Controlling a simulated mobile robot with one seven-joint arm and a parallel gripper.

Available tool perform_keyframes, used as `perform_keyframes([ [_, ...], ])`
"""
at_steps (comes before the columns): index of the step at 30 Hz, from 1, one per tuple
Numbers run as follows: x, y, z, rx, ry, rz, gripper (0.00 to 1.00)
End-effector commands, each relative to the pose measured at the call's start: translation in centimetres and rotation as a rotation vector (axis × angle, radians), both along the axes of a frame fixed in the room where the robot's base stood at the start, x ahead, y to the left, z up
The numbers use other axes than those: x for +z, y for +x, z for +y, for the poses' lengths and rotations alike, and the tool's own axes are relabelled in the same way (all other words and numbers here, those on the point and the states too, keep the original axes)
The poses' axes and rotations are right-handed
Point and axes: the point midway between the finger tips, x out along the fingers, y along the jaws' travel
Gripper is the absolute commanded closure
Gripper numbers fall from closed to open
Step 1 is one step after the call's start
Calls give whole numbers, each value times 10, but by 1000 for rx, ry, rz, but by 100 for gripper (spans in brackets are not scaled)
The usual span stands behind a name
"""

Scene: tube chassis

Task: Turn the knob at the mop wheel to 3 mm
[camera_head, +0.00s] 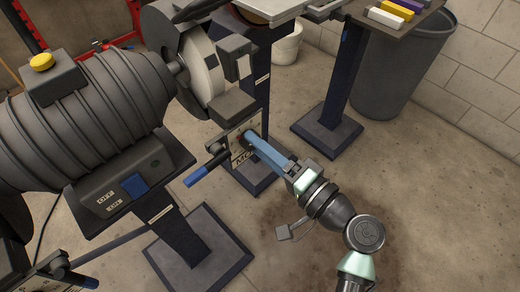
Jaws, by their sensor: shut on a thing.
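The mop wheel (207,70) is a pale disc on the right end of a dark grey grinder motor. Below it is a small plate (237,157) lettered "MO", with the rest of the word covered. My gripper (254,140) reaches in from the lower right, its long blue fingers pointing up and left at this plate. Its fingertips are shut around the dark knob (248,135) on the plate. The fingers hide most of the knob and part of the plate. I cannot read the scale or the knob's setting.
A blue-tipped lever (205,170) sticks out just left of the plate. The motor (95,120) with its switch box (130,187) fills the left side. Pedestal bases stand on the floor (400,200), which is open at the right. A grey bin (405,75) is at the back right.

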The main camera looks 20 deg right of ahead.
Motion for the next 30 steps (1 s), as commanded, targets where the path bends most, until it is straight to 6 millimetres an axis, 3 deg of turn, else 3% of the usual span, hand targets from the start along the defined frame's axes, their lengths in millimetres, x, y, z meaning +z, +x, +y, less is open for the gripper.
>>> perform_keyframes([
  [15, 0, 0, 0, 0, -20, -5, 100],
  [16, 0, 0, 0, 0, -20, -5, 52],
  [20, 0, 0, 0, 1, -19, -6, 29],
  [21, 0, 0, 0, 1, -19, -6, 24],
  [30, 0, -1, -1, 0, -19, -6, 24],
])
